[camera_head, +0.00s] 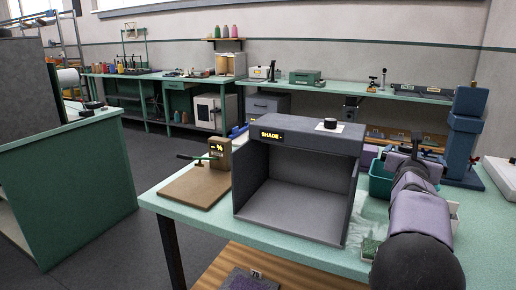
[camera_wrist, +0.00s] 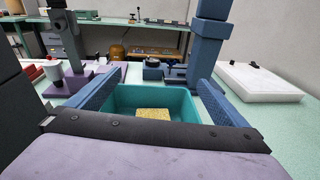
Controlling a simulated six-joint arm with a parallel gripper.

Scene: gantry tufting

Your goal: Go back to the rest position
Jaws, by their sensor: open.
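My gripper (camera_wrist: 157,80) shows in the wrist view as two blue fingers spread wide apart. It is open, with nothing between the fingertips. Beyond and below the fingers is a teal bin (camera_wrist: 183,97) with a yellowish block (camera_wrist: 153,113) on its floor. In the head view my arm reaches away over the right part of the green bench (camera_head: 487,235). The teal bin (camera_head: 379,181) shows there just left of my arm. My fingers cannot be made out clearly in that view.
A grey booth marked SHADE (camera_head: 297,212) stands left of my arm, with a wooden board (camera_head: 187,187) beyond it. A blue column (camera_head: 467,120) and a white slab (camera_head: 500,174) are at right. A purple-based stand (camera_wrist: 95,82) is left of the bin.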

